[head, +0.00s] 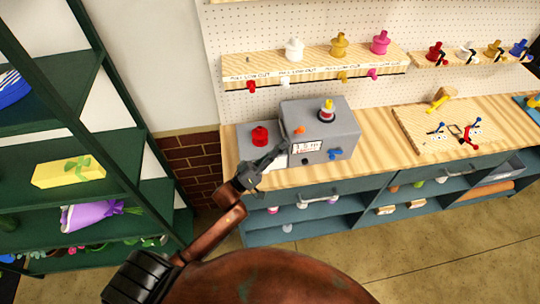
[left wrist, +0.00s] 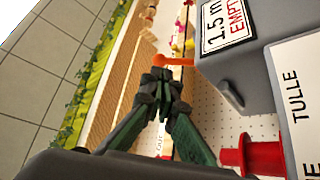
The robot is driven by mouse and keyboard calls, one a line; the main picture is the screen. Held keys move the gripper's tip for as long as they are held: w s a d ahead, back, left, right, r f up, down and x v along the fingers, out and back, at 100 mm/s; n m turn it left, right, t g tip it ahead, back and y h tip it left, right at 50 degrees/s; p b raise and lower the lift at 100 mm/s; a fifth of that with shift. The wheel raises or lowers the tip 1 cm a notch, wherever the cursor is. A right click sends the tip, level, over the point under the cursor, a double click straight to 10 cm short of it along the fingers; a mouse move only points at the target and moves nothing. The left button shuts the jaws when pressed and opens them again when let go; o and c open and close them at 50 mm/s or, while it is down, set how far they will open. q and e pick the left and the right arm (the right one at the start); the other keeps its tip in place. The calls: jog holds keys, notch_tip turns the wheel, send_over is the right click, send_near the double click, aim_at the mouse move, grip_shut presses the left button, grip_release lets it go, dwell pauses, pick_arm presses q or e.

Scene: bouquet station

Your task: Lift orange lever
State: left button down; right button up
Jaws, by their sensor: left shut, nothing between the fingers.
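The orange lever (head: 299,130) sits on the grey tulle machine (head: 345,118) on the wooden bench. It also shows in the left wrist view (left wrist: 174,61), just beyond my fingertips. My left gripper (head: 280,150) is in front of the machine's left part, a little below and left of the lever in the head view. Its fingers (left wrist: 158,80) are closed together with nothing between them. I cannot tell whether the tips touch the lever. My right gripper is not in view.
The machine bears a red knob (head: 260,136), a blue knob (head: 334,154), a yellow-and-red piece (head: 327,108) and a "1.5 m EMPTY" label (left wrist: 226,24). A wooden board (head: 420,125) lies to the right. A green shelf (head: 60,150) stands at left.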

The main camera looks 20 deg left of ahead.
aim_at(300, 129)
pick_arm(q)
jog(key=x, duration=0.4)
jog(key=shift+w+d+r+p, duration=0.2)
jog(key=shift+w+p, duration=0.1)
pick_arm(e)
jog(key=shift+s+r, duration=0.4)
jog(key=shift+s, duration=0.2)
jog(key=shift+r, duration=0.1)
